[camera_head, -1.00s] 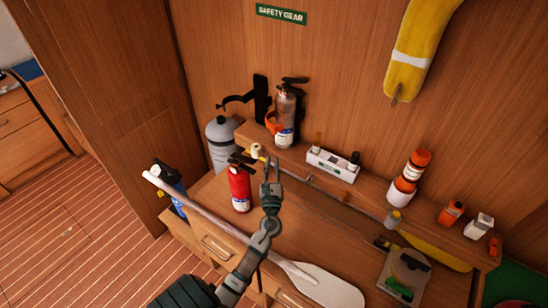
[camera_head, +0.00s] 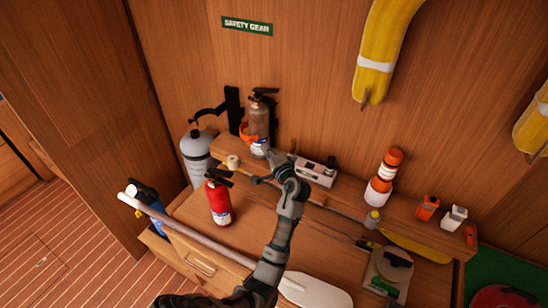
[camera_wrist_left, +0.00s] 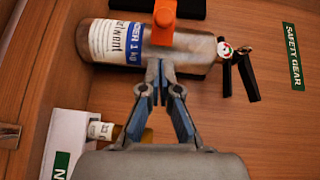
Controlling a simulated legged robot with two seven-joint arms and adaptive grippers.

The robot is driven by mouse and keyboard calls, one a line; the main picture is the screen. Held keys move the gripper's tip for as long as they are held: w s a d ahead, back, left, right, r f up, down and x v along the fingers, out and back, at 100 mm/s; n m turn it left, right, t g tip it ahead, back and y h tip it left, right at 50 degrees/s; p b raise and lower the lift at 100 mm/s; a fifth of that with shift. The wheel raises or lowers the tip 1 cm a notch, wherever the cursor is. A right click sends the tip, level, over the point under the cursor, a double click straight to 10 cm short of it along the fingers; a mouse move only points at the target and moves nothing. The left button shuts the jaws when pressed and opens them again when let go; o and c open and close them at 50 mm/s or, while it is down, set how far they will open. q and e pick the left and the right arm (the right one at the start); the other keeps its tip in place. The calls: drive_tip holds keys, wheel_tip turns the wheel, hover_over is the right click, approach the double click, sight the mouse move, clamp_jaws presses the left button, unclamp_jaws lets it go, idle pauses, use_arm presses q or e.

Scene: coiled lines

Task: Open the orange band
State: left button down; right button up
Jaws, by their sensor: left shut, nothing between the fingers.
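The orange band (camera_head: 247,134) goes round the grey-brown extinguisher (camera_head: 257,115) that stands upright on the shelf against the black wall bracket (camera_head: 233,107). In the left wrist view the band (camera_wrist_left: 163,38) crosses the extinguisher's body (camera_wrist_left: 195,48), with part of it standing out toward the camera. My left gripper (camera_head: 269,153) is in front of the extinguisher's lower part. In the left wrist view its fingertips (camera_wrist_left: 159,66) are together and empty, just short of the band's near end in the picture. Whether they touch the extinguisher I cannot tell. My right gripper is not in view.
A second, empty black bracket arm sticks out above the grey cylinder (camera_head: 198,157). A red extinguisher (camera_head: 218,202) stands on the lower top, left of my arm. A white box (camera_head: 316,171) is on the shelf to the right. A paddle (camera_head: 313,291) lies in front.

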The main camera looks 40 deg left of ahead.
sight(248, 144)
use_arm(q)
drive_tip(key=a, duration=0.1)
drive_tip(key=s+a+p, duration=0.1)
drive_tip(key=a, duration=0.1)
drive_tip(key=shift+s, duration=0.1)
drive_tip(key=shift+s+a+p, duration=0.7)
drive_tip(key=shift+a+p, duration=0.15)
drive_tip(key=shift+a, duration=0.15)
drive_tip(key=shift+f, duration=0.1)
drive_tip(key=shift+d, duration=0.1)
